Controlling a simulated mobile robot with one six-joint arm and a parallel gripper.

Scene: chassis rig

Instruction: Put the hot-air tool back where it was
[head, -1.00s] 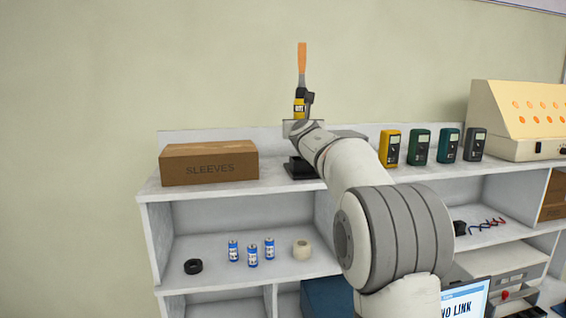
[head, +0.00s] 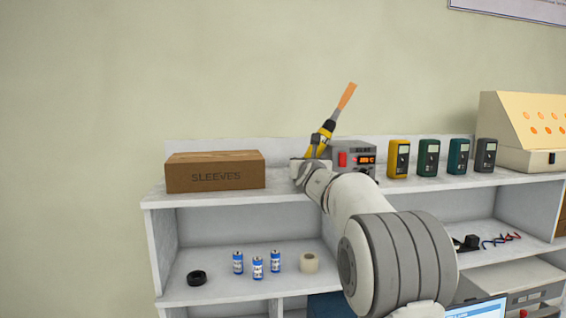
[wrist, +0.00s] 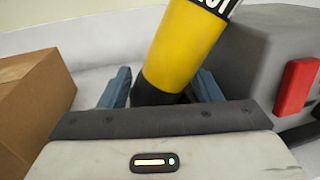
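The hot-air tool (head: 320,140) has a yellow and black handle and an orange end pointing up. It leans to the right, just left of the grey station (head: 353,156) with a red switch and lit red display. My gripper (head: 303,165) is at the handle's lower part. In the wrist view, the yellow handle (wrist: 182,48) with its dark lower end stands tilted between the two blue fingers of my gripper (wrist: 164,85). A gap shows beside the left finger, so the fingers look open around it. What supports the tool's lower end is hidden.
A brown SLEEVES box (head: 215,172) stands close on the left. Meters in yellow, green, teal and grey, the yellow one (head: 398,158) nearest, line the shelf top (head: 440,181) to the right.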

